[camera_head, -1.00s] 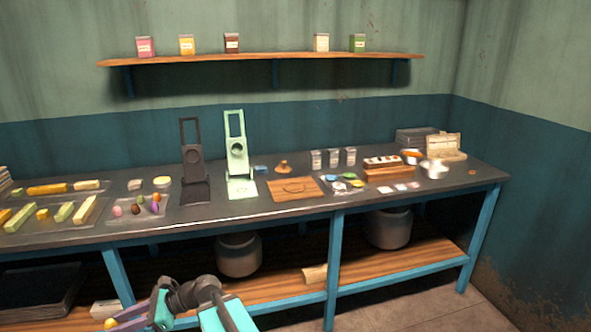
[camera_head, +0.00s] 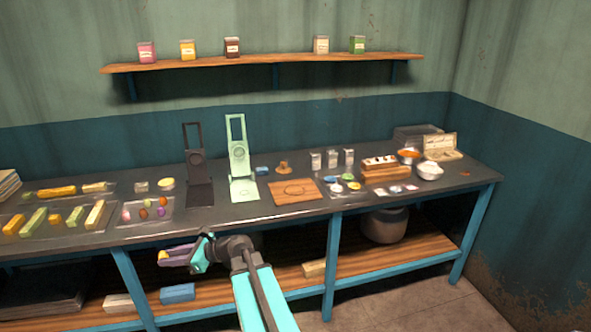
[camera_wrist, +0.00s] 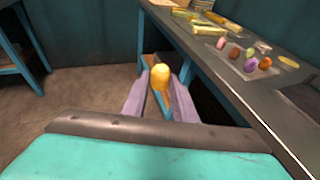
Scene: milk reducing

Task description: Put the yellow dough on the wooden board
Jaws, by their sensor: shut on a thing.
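My gripper (camera_head: 172,257) is shut on the yellow dough (camera_wrist: 160,76), a small rounded lump held between the purple fingertips in the wrist view. The dough also shows as a small yellow spot at the fingertips in the head view (camera_head: 163,255). My gripper is in front of the table's front edge, pointing left in the head view. The wooden board (camera_head: 297,191) is a flat brown square with a ring mark, lying on the table right of the pale green stand. It looks bare, and it is to the right of my gripper and farther back.
The table (camera_head: 240,213) carries a clear tray (camera_head: 127,222) with several coloured lumps on the left. A pale green stand (camera_head: 243,160) and a dark stand (camera_head: 197,195) rise left of the board. A palette of colours (camera_head: 346,196) lies right of it.

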